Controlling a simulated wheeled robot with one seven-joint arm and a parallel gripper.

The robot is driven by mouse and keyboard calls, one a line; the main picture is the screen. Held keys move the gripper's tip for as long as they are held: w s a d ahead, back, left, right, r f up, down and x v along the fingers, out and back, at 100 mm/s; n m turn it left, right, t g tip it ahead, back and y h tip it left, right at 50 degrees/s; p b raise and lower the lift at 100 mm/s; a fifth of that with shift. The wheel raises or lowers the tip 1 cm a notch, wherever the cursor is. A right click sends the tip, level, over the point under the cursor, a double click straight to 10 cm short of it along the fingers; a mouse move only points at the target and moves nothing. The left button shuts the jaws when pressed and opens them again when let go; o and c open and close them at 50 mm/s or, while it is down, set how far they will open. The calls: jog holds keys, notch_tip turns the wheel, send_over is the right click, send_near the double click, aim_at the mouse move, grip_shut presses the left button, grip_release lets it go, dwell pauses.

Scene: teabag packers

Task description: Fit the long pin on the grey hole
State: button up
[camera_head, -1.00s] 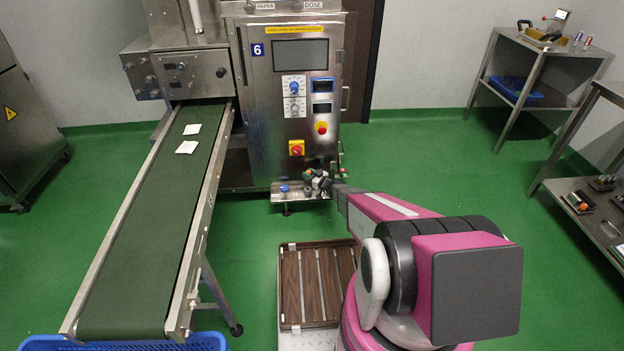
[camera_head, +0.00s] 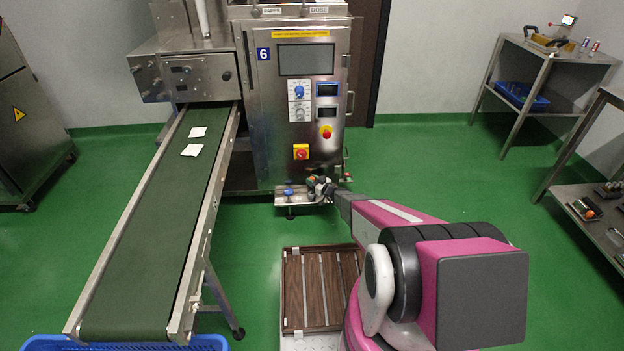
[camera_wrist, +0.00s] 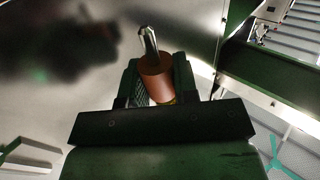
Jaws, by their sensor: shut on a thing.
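My gripper (camera_wrist: 158,85) is shut on the long pin (camera_wrist: 150,47), which has an orange-brown cylindrical body and a bright metal tip. In the wrist view the tip points up and away from the fingers, slightly tilted left, towards a shiny metal surface. In the head view my gripper (camera_head: 322,187) is low at the front of the steel machine (camera_head: 285,110), by a small metal ledge (camera_head: 300,198). The pin is too small there to make out. I cannot pick out the grey hole in either view.
A blue knob (camera_head: 288,193) stands on the ledge just left of my gripper. A green conveyor (camera_head: 150,240) carrying white teabags runs along the left. A slatted brown platform (camera_head: 292,290) lies on the floor below my arm. Steel tables stand at the right, with green floor between.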

jog(key=shift+f, duration=1.4)
jog(key=shift+f, duration=2.05)
dwell(0.3)
jog(key=o, duration=1)
jog(key=shift+d, duration=0.15)
